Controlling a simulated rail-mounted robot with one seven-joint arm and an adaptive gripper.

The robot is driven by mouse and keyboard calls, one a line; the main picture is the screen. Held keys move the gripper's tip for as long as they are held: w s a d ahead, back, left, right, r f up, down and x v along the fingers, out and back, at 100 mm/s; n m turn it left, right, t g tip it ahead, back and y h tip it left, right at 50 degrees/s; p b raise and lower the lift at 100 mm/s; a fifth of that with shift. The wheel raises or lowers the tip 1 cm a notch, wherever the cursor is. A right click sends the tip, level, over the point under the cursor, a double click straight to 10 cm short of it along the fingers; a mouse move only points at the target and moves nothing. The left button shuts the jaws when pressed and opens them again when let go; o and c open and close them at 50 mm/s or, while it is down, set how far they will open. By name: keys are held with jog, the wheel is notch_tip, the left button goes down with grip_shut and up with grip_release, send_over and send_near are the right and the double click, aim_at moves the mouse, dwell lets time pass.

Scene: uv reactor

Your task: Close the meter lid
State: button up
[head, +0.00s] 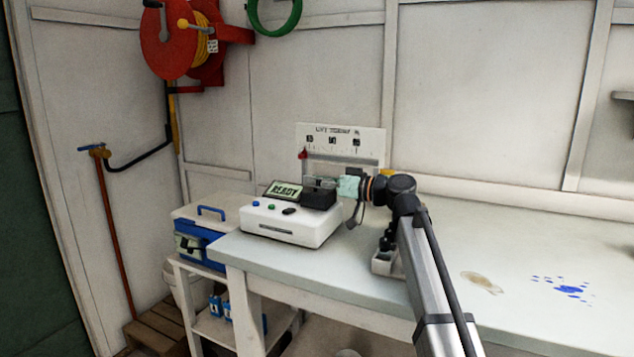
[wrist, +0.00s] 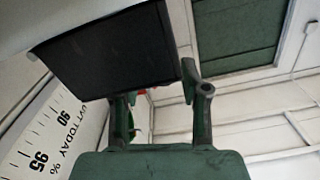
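The meter (head: 290,226) is a white box with a READY display (head: 285,191), standing on the bench top. A black part (head: 318,199), which looks like its lid or lid housing, sits at its right rear. In the wrist view a flat black panel (wrist: 110,50), seemingly this lid, fills the upper left. My gripper (head: 322,183) is just above and behind the black part. In the wrist view its fingers (wrist: 158,95) are apart with nothing seen between them. The left finger's tip is close to or behind the panel's edge; contact cannot be told. The lid's hinge is hidden.
A white UVT scale board (head: 342,142) stands behind the meter and also shows in the wrist view (wrist: 58,130). A blue toolbox (head: 205,235) is at the left. The bench's right side is open, with blue spots (head: 565,287) and a brown stain (head: 482,282).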

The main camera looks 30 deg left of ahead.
jog(key=shift+r, duration=0.1)
notch_tip(320, 180, up, 10)
dwell(0.6)
dwell(0.4)
